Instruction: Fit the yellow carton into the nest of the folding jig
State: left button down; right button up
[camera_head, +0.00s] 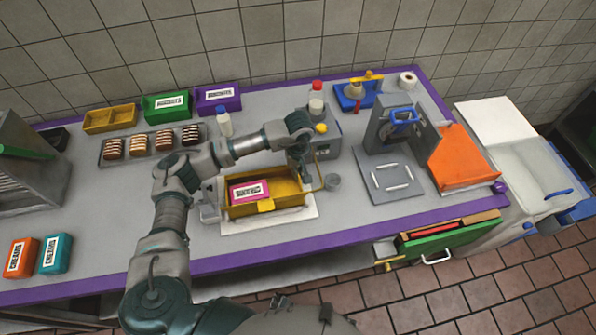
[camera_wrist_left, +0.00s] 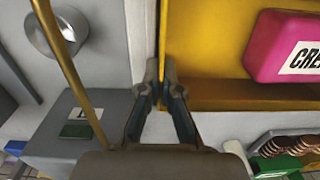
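The yellow carton (camera_head: 292,200) is an open tray at the front middle of the bench, with a pink labelled pack (camera_head: 249,191) lying in it. It stands on a white board (camera_head: 262,224) with a thin yellow bar at its right end. My left gripper (camera_head: 303,180) is at the carton's right end. In the left wrist view its fingertips (camera_wrist_left: 161,75) are close together, with the edge of the carton wall (camera_wrist_left: 176,40) between them. The grey plate with white bars (camera_head: 393,178) may be the jig's nest; I cannot tell. My right gripper is out of view.
A round grey knob (camera_head: 333,182) stands just right of the carton. An upright grey frame (camera_head: 400,135) and an orange ramp (camera_head: 463,160) are to the right. A rack of cookies (camera_head: 151,144) and coloured bins (camera_head: 167,107) are behind left.

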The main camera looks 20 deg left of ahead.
pick_arm(q)
jog(key=shift+f+b, duration=0.45)
jog(key=shift+f, duration=0.15)
jog(key=c, duration=1.2)
grip_release()
jog(key=shift+c, duration=0.2)
notch_tip(320, 180, up, 12)
jog(key=shift+w, duration=0.15)
